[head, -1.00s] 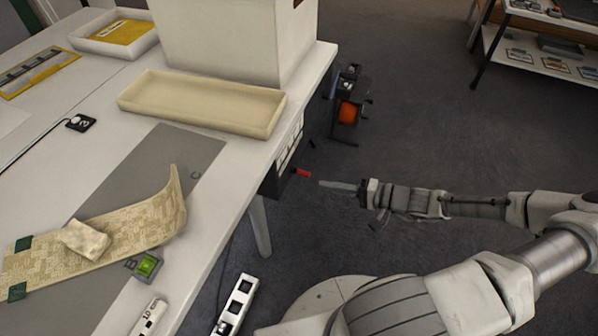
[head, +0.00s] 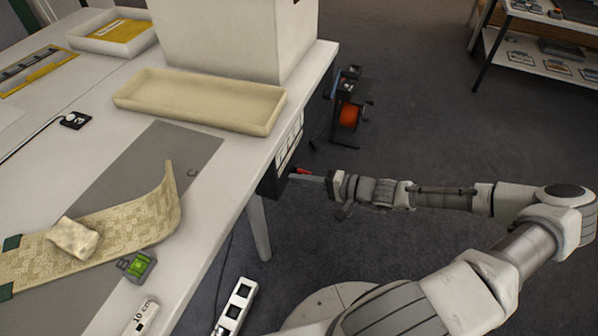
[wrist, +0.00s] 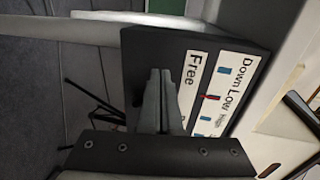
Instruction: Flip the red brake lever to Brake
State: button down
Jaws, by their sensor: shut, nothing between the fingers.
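The red brake lever (head: 303,170) shows as a small red piece at the dark control box (head: 270,183) on the table's right side. It is partly hidden by my gripper (head: 293,177). My gripper is shut and empty, its fingertips at or very near the lever; I cannot tell if they touch. In the wrist view the closed fingers (wrist: 160,75) lie in front of the control box (wrist: 150,45), beside its "Free" label (wrist: 193,80). The lever is not clearly visible there, and any Brake label is hidden.
A white panel (wrist: 222,85) reads Down, Low, High, with coloured marks. The table edge (head: 240,180) runs close to my gripper. An orange reel on a stand (head: 349,113) is on the floor behind. A cream tray (head: 200,98) lies on the table.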

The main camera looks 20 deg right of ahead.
jog(key=shift+w+d+b, duration=0.2)
jog(key=shift+w+d, duration=0.55)
jog(key=shift+w, duration=0.25)
jog(key=shift+w+d+b, duration=0.2)
jog(key=shift+w+d, duration=0.5)
jog(key=shift+w, duration=0.3)
jog(key=s+d+p, duration=0.1)
jog(key=s+d, duration=0.3)
jog(key=s, duration=0.1)
jog(key=shift+s+d+p, duration=0.25)
jog(key=shift+s+p, duration=0.1)
jog(key=shift+s, duration=0.05)
